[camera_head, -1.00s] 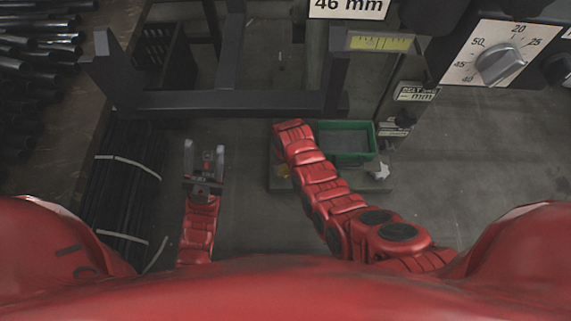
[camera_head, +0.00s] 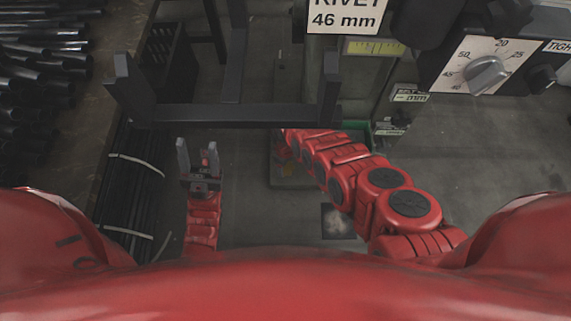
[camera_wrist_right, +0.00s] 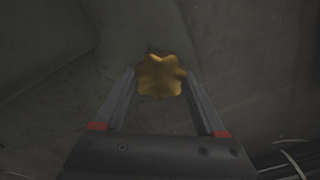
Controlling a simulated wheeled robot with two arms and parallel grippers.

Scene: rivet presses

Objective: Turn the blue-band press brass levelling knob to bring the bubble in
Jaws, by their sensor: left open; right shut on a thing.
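A brass levelling knob (camera_wrist_right: 160,76), lobed like a star, sits between the fingers of my right gripper (camera_wrist_right: 160,82) in the right wrist view. The gripper is shut on it. In the head view my right arm (camera_head: 350,170) reaches in under a dark frame bar, and its hand and the knob are hidden there. My left gripper (camera_head: 197,162) is open and empty, low over the floor at left of centre. I cannot make out a blue band or a bubble in any view.
A dark steel frame (camera_head: 230,116) crosses above both hands. Bundled dark rods (camera_head: 125,190) lie left of my left gripper. A yellow scale (camera_head: 373,47), a "RIVET 46 mm" sign (camera_head: 345,15) and a dial (camera_head: 486,74) are at upper right. A green tray (camera_head: 388,137) is partly hidden.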

